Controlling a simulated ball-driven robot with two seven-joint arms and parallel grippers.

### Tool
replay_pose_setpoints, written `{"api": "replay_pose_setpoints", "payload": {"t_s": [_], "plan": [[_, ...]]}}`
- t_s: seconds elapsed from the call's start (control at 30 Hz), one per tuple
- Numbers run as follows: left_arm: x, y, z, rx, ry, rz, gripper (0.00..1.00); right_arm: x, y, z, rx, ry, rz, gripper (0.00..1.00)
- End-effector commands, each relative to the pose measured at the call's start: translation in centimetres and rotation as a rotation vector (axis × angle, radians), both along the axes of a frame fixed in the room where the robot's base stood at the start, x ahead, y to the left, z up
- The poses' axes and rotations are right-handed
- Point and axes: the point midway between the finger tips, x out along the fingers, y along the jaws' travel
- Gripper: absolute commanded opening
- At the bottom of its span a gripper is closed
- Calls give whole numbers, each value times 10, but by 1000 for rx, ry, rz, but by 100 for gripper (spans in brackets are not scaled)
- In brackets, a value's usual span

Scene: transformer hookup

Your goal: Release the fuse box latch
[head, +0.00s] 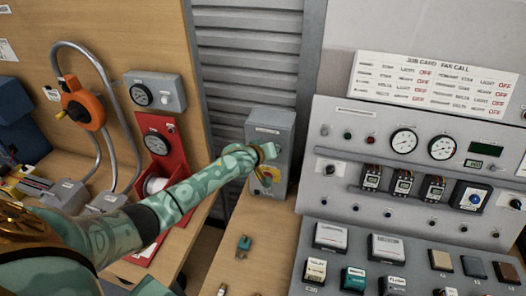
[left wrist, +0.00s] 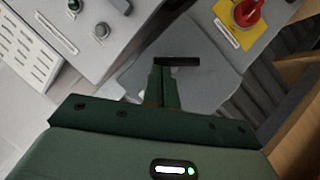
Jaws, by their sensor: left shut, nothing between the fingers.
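The grey fuse box (head: 262,127) stands at the back, in front of the grey ribbed shutter. Its front has a red knob on a yellow plate (head: 267,175), which also shows at the top right of the left wrist view (left wrist: 248,14). My left gripper (head: 268,152) is in front of the box and covers part of its face. In the left wrist view its green fingers (left wrist: 160,72) are shut with nothing between them. A short dark bar (left wrist: 185,61) on the grey face lies just beyond the fingertips; I cannot tell whether they touch. My right gripper is out of view.
A grey panel (head: 350,120) with dials and buttons stands close on the right. A red stand (head: 172,130) and an orange device (head: 85,102) with grey conduits are at the left. A small green connector (head: 243,244) lies on the wooden bench (head: 265,262) in front.

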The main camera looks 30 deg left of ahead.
Motion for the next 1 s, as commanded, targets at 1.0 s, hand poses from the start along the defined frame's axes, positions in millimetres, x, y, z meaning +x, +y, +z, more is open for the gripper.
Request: {"api": "replay_pose_setpoints", "payload": {"t_s": [1.0], "plan": [[12,-5,0,85,21,0,0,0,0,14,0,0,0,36]]}}
